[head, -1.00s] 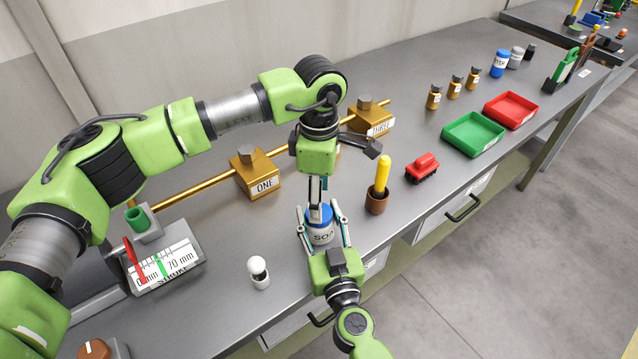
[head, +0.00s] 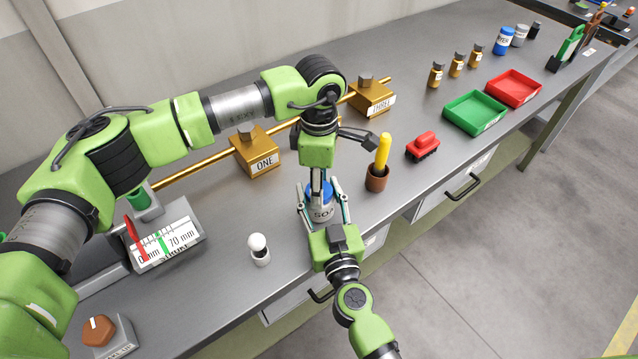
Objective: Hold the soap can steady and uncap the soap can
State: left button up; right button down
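The soap can (head: 323,213) stands upright on the bench near its front edge, with a white body, partly visible lettering and a blue cap (head: 328,191). My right gripper (head: 319,188) reaches in from the front; its two fingers flank the can and look closed against its sides. My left gripper (head: 318,195) points down from above, its fingertips at the cap and overlapping it. Its fingers are seen nearly edge-on, so whether they grip the cap is unclear. The fingers hide part of the cap.
A brown pot with a yellow handle (head: 382,160) stands right of the can, with a red toy-like block (head: 422,146) beyond. A white-topped knob (head: 259,250) is at left. Brass block ONE (head: 255,155) lies behind. Green (head: 475,112) and red (head: 513,88) trays are farther right.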

pick_arm(q)
jog(key=n, duration=0.9)
jog(key=shift+n, duration=0.3)
jog(key=o, duration=1.2)
jog(key=shift+o, duration=0.2)
